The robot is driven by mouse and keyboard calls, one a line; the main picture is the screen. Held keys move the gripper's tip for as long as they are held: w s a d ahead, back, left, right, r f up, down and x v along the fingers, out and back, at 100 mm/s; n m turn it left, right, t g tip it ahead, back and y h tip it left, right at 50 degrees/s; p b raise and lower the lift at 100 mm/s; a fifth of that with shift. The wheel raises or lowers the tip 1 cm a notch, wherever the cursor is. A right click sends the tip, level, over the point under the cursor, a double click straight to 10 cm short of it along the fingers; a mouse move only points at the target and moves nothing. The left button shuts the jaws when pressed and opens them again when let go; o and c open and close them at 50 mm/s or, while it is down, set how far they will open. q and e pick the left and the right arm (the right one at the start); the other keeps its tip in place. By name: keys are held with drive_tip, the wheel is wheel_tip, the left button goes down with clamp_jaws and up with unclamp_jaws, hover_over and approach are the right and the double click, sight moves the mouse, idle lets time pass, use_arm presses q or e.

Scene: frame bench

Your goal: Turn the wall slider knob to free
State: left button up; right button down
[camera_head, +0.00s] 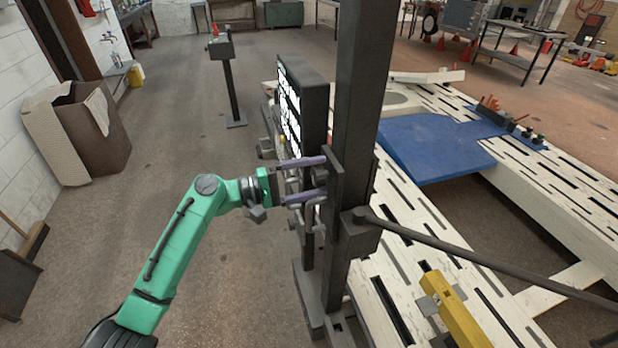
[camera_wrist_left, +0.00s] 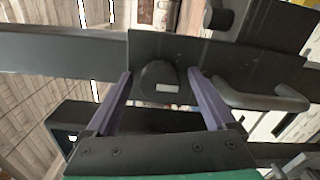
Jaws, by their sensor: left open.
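A dark rounded knob (camera_wrist_left: 158,75) with a small pale mark shows in the left wrist view, on a dark plate (camera_wrist_left: 210,52) fixed to a bar. In the head view the plate stands on the dark post (camera_head: 357,130), and I cannot clearly make out the knob. My left gripper (camera_head: 322,177) is open in front of the plate, its two purple fingers pointing at it. In the left wrist view the fingertips (camera_wrist_left: 160,72) stand on either side of the knob, with gaps visible. Whether either finger touches it I cannot tell. My right gripper is not in view.
A dark bent handle (camera_wrist_left: 262,96) sits right of the knob in the left wrist view. A black-and-white panel (camera_head: 303,105) stands behind the gripper. A slatted white bench (camera_head: 405,235) with a blue sheet (camera_head: 425,148) lies to the right.

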use_arm(q)
drive_tip(key=b+v, duration=0.6)
drive_tip(key=v, duration=0.8)
drive_tip(key=shift+a, duration=0.3)
